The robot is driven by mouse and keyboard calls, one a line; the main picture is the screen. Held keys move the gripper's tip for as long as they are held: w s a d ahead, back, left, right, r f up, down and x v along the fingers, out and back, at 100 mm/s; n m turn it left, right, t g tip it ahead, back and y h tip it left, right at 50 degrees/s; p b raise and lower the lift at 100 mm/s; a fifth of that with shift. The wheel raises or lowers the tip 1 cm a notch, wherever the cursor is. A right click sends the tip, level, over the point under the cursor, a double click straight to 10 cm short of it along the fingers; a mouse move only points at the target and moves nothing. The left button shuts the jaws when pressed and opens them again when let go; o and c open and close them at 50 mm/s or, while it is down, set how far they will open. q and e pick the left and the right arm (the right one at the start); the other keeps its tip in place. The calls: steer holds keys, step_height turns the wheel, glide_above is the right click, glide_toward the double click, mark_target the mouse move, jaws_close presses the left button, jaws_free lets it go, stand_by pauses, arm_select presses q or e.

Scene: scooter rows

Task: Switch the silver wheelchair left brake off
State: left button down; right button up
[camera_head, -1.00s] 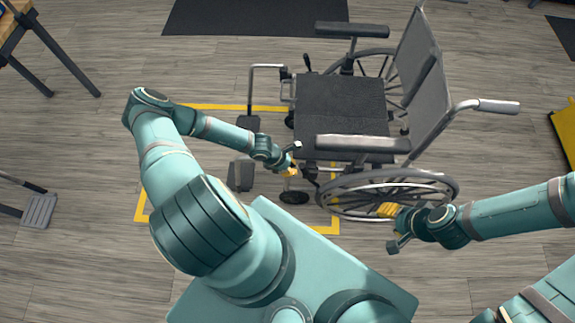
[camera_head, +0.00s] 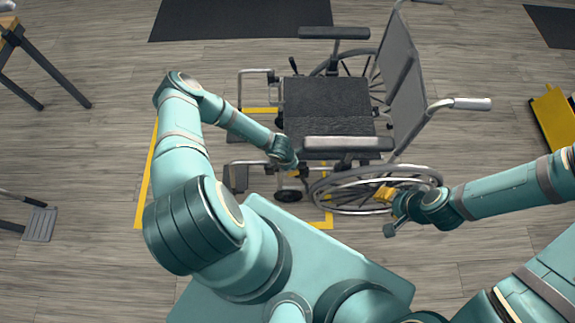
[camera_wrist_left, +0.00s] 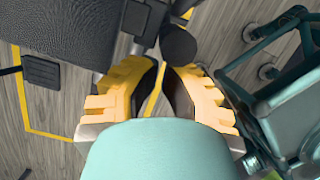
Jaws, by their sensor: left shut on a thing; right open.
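The silver wheelchair (camera_head: 328,105) has a black seat and faces left in the head view. Its left wheel (camera_head: 345,203) is on the near side. My left gripper (camera_wrist_left: 163,68) is at the front of that wheel, below the near armrest (camera_head: 348,143); my wrist mostly hides it in the head view. In the left wrist view its yellow fingers are closed in beside the dark round end of the left brake lever (camera_wrist_left: 178,45). The exact contact is partly hidden. My right gripper (camera_head: 385,194) is open, with its yellow fingers over the near wheel's rim.
A footrest (camera_head: 238,176) is close to my left forearm. Yellow floor tape (camera_head: 148,185) marks the wheelchair's area. A yellow object (camera_head: 555,125) lies at the right edge, and a wooden-topped table (camera_head: 12,35) stands at the upper left. Open floor lies behind the wheelchair.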

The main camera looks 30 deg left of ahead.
arm_select(q)
steer(key=shift+w+d+r, duration=0.2)
steer(key=shift+w+d, duration=0.2)
steer(key=shift+d, duration=0.2)
